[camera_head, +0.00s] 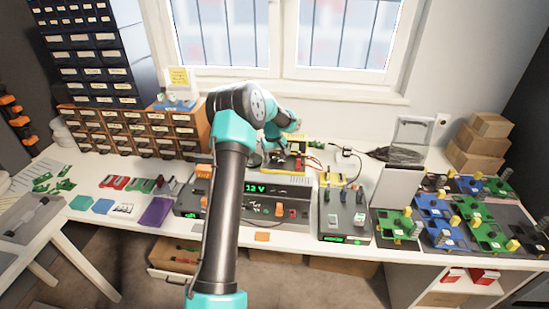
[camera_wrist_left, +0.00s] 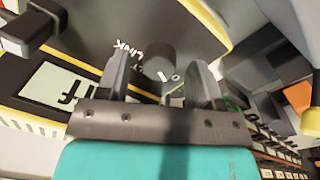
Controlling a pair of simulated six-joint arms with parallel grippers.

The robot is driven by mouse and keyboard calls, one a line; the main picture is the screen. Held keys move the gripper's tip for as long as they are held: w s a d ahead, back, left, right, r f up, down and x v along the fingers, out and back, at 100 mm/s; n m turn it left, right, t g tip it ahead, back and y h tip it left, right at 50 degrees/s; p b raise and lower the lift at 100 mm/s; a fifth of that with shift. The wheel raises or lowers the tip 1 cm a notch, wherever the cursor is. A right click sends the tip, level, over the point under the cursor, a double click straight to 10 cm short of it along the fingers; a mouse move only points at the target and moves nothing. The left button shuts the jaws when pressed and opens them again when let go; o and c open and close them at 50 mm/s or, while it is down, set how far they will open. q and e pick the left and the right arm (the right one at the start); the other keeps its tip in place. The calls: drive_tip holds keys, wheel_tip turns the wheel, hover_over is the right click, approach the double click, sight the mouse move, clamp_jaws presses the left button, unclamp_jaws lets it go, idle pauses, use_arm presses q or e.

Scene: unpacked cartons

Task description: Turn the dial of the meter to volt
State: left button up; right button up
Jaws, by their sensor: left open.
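The meter (camera_head: 296,163), a yellow-edged dark device, stands on the bench at the back, partly hidden by my left arm. In the left wrist view its dark face (camera_wrist_left: 95,62) fills much of the picture, with a pale display (camera_wrist_left: 62,97) and white lettering around the dial. The round dark dial (camera_wrist_left: 147,66) with a white mark lies between the fingertips. My left gripper (camera_wrist_left: 160,74) is open, its fingers on either side of the dial; I cannot tell whether they touch it. In the head view the left gripper (camera_head: 270,157) is small beside the meter. My right gripper is not in view.
A power supply (camera_head: 296,188) reading 12 V stands in front of the meter. A drawer cabinet (camera_head: 133,130) is at the left, another box (camera_head: 345,212) and green and blue circuit boards (camera_head: 440,215) at the right. Cables (camera_head: 345,153) lie behind.

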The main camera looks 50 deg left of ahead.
use_arm(q)
drive_tip(key=shift+f, duration=0.3)
drive_tip(key=shift+c, duration=0.4)
drive_tip(key=c, duration=0.8)
drive_tip(key=shift+c, duration=0.2)
drive_tip(key=shift+m, duration=0.4)
drive_tip(key=m, duration=1.1)
drive_tip(key=shift+g, duration=0.3)
